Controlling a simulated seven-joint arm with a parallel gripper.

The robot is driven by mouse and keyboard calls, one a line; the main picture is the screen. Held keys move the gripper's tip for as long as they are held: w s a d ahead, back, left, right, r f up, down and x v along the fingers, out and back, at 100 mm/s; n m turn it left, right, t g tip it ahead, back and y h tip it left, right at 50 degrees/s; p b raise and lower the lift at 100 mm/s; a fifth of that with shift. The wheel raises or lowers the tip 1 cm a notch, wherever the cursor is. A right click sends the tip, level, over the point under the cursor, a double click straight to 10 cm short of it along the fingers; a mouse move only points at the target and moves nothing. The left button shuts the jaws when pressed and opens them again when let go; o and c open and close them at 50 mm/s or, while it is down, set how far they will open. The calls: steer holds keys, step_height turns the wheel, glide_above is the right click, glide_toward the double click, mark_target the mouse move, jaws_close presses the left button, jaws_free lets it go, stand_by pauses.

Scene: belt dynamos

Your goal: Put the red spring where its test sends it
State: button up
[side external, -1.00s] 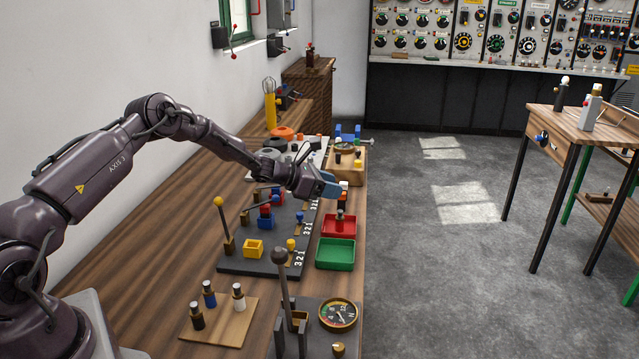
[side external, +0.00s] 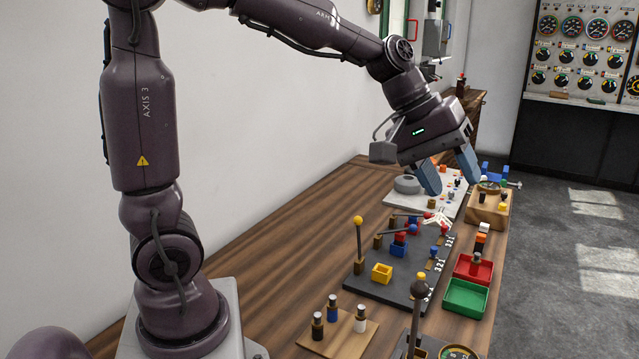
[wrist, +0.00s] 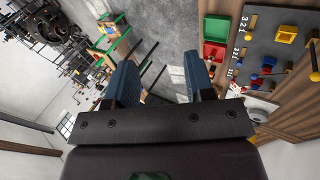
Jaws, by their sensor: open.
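I cannot make out a thing that is surely the red spring; the small parts are too small to tell. A red tray (side external: 462,271) stands at the bench's right edge, with a small dark-and-red piece (side external: 477,259) at its back. A green tray (side external: 466,297) is just in front of it. Both trays show in the wrist view, red (wrist: 214,28) and green (wrist: 211,54). My gripper (side external: 449,180) is open and looks empty, raised above the far part of the bench. Its blue-grey fingers (wrist: 160,75) are spread apart in the wrist view.
A dark board (side external: 374,282) holds a yellow open box (side external: 382,273), levers and small blue and red blocks. A wooden board (side external: 337,336) with several capped posts lies in front. Bare wood lies left.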

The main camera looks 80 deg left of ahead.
steer(key=s+a+m+y, duration=0.2)
steer(key=s+m, duration=0.6)
steer(key=s, duration=0.9)
steer(key=shift+s+f+y, duration=0.25)
steer(key=shift+s+y, duration=0.1)
steer(key=shift+y, duration=0.55)
